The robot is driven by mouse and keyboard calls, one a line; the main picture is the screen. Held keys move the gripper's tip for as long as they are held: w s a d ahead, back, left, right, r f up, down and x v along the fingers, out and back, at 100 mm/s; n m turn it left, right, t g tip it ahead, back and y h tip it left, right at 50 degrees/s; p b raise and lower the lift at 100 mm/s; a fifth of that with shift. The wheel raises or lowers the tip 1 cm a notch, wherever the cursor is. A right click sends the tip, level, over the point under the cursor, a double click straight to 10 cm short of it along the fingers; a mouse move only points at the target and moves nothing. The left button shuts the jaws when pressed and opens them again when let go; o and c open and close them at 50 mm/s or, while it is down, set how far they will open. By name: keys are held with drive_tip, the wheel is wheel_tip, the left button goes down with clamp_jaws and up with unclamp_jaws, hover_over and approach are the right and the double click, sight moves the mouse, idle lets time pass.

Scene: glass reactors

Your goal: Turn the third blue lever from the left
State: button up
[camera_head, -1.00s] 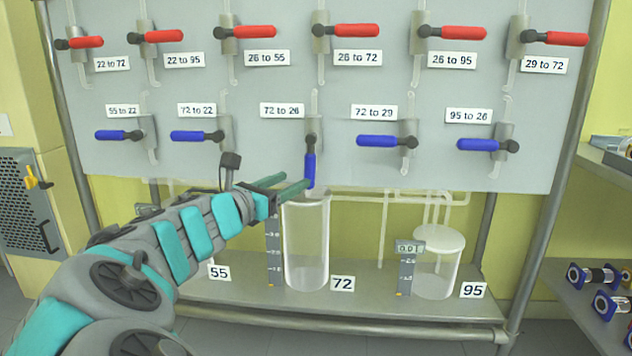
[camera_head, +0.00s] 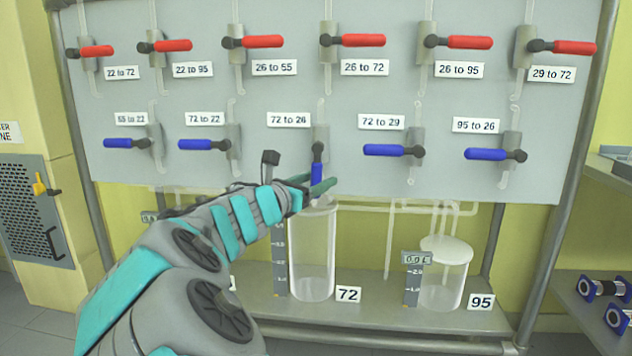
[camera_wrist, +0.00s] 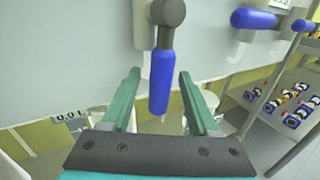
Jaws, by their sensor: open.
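The third blue lever from the left (camera_head: 317,174), labelled "72 to 26" (camera_head: 289,120), hangs straight down from its dark pivot, while the other blue levers lie level. In the wrist view the same blue lever (camera_wrist: 161,82) hangs between the two green fingers of my gripper (camera_wrist: 158,95). The fingers are apart, with a visible gap on each side of the lever. In the head view my gripper (camera_head: 322,184) is at the lever's lower end, and the fingers partly cover its tip.
Level blue levers flank it, including "72 to 22" (camera_head: 203,145) and "72 to 29" (camera_head: 385,150). Red levers (camera_head: 361,40) line the row above. A glass vessel (camera_head: 312,255) stands just below my gripper on the shelf (camera_head: 385,312). A lidded vessel (camera_head: 445,275) stands further right.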

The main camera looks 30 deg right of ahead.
clamp_jaws()
idle(0.3)
idle(1.0)
